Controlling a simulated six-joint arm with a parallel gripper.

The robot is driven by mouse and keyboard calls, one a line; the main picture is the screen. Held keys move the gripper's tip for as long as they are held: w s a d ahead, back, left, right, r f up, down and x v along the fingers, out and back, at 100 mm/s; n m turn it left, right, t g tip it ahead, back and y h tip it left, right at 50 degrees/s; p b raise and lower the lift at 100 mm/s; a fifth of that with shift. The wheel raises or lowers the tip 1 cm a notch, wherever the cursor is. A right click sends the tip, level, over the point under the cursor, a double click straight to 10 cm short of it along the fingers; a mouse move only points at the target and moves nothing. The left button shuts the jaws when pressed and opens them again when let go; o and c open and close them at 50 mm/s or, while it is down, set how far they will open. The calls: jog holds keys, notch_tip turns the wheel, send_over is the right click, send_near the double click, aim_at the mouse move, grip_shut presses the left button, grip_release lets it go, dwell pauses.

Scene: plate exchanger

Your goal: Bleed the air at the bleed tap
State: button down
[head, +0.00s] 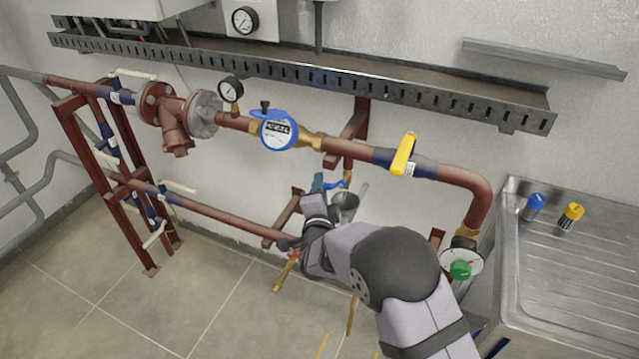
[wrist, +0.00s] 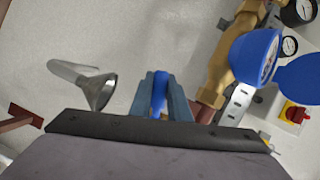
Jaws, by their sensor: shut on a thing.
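The bleed tap shows as a small brass fitting (head: 348,177) with a blue lever (head: 335,185), below the main red-brown pipe. My gripper (head: 319,182) is at the lever, and its fingers partly hide it. In the wrist view, my gripper's two blue-grey fingers (wrist: 160,95) are shut on the blue lever (wrist: 160,88), which stands between them. A grey metal funnel-shaped cup (head: 346,203) sits just right of my gripper. It also shows in the wrist view (wrist: 98,90), left of the fingers and apart from them. The tap's outlet is hidden, and I see no water or air.
A blue water meter (head: 279,130) and a yellow-handled valve (head: 403,154) are on the pipe above. A green-knobbed dial valve (head: 460,268) is at lower right. The left floor (head: 90,290) is clear.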

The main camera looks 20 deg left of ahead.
jog(key=n, duration=0.1)
jog(key=d+f+n+g+h+p, duration=0.1)
jog(key=n, duration=0.1)
jog(key=shift+f+h, duration=0.2)
jog(key=shift+h, duration=0.1)
jog(key=shift+d+f+n+g+h+p, duration=0.15)
jog(key=shift+d+f+n+h+p, duration=0.35)
jog(key=shift+n+p, duration=0.5)
jog(key=shift+d+f+n+g+h+p, duration=0.15)
jog(key=shift+d+f+n+h+p, duration=0.3)
jog(key=shift+n+p, duration=0.55)
jog(key=c, duration=2)
grip_release()
jog(key=shift+o, duration=0.3)
jog(key=b+v, duration=0.1)
jog(key=v, duration=0.6)
jog(key=shift+s+b, duration=0.15)
jog(key=shift+b, duration=0.15)
